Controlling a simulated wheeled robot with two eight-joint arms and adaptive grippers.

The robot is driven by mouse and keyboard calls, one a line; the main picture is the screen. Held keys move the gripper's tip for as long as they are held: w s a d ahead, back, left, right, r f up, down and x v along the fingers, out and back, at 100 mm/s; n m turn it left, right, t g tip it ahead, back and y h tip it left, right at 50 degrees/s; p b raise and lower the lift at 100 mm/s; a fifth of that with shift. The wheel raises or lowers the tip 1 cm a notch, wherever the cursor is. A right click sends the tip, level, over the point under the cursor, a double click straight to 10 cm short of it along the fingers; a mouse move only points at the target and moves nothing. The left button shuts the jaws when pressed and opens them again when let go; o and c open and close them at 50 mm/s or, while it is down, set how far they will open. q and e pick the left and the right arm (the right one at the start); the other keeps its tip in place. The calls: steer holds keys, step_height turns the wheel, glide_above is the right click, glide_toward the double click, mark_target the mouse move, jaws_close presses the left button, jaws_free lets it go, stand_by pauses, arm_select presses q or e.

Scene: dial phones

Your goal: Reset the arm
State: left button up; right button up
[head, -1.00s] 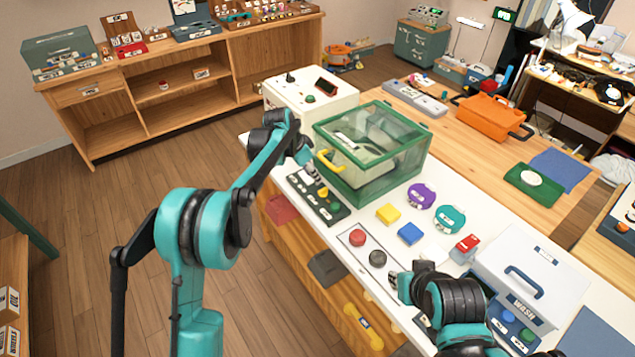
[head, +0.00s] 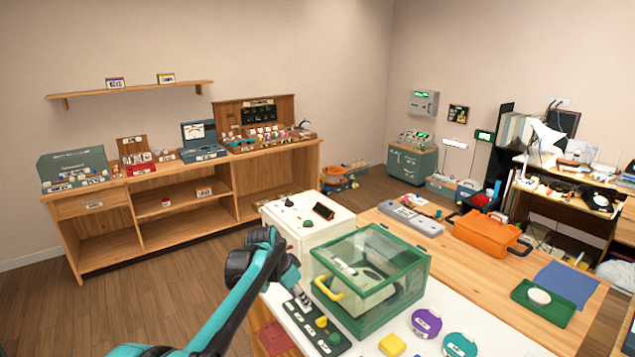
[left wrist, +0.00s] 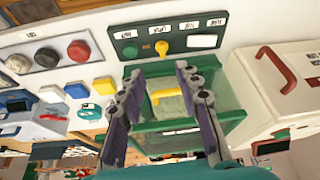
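My left arm (head: 235,305) reaches in from the bottom of the head view. Its gripper (head: 302,300) is small there, just left of the green-framed clear box (head: 375,275) and over the dark green switch panel (head: 318,325). In the left wrist view the two gripper fingers (left wrist: 158,70) stand apart with nothing held between them. The box's yellow handle (left wrist: 170,100) shows between and beyond the fingers, and a yellow knob (left wrist: 162,46) on the panel shows past the tips. My right gripper is outside both views.
A white cabinet (head: 290,225) stands behind the box. Purple (head: 426,322) and teal (head: 460,344) round pieces and a yellow block (head: 392,344) lie on the white table. An orange case (head: 485,230) is on the wooden table. Open floor lies at left.

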arm_select(q)
steer(key=s+a+r+n+t+y, duration=0.1)
steer(key=s+a+r+n, duration=0.15)
steer(key=s, duration=0.65)
steer(key=s+a+r+n+t+y, duration=0.15)
steer(key=s+a+r, duration=0.25)
steer(key=s, duration=0.4)
steer(key=s+a+f+n, duration=0.2)
steer(key=s+f, duration=0.1)
steer(key=s, duration=0.5)
steer(key=s+a+f+n+t, duration=0.1)
steer(key=s+a+f+n, duration=0.2)
steer(key=s, duration=0.6)
steer(key=shift+s+a+f+n+y, duration=0.15)
steer(key=shift+s+a+n+y, duration=0.15)
steer(key=shift+y, duration=0.15)
steer(key=shift+t, duration=0.25)
